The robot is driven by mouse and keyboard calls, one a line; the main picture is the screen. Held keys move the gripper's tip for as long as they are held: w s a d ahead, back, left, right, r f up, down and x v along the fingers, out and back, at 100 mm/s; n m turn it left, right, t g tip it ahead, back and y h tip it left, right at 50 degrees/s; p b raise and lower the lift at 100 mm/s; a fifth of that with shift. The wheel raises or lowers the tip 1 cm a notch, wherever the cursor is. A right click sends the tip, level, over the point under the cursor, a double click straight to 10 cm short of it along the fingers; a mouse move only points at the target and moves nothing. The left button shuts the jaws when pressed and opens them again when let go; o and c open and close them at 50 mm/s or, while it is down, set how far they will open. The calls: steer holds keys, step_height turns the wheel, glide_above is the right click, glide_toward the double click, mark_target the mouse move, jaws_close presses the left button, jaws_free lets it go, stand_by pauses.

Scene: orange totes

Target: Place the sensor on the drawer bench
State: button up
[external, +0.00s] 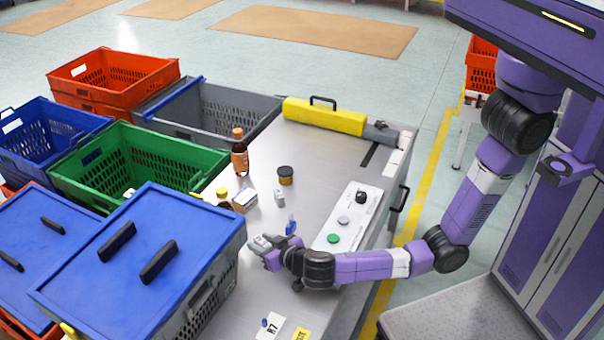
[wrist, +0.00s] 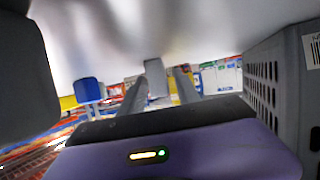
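I cannot tell for certain which small item is the sensor. A small grey block (external: 279,197) stands on the metal bench (external: 322,150). A grey block (wrist: 155,78), probably the same one, shows between and beyond my fingers in the wrist view. A small blue item (external: 291,225) stands just right of my gripper, and a blue item (wrist: 88,90) shows left of the fingers in the wrist view. My gripper (external: 263,243) is low over the bench beside the blue-lidded crate. Its fingers (wrist: 158,85) look apart, with nothing clearly held.
A button panel (external: 345,222) lies right of my gripper. The blue-lidded crate (external: 205,300) is close on the left; a perforated grey wall (wrist: 275,85) shows in the wrist view.

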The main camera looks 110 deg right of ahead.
steer(key=shift+r, duration=0.1)
steer(key=shift+a+r, duration=0.1)
steer(key=v, duration=1.1)
steer(key=shift+s+a+r, duration=0.1)
steer(key=shift+s+a, duration=0.1)
steer(key=shift+a, duration=0.1)
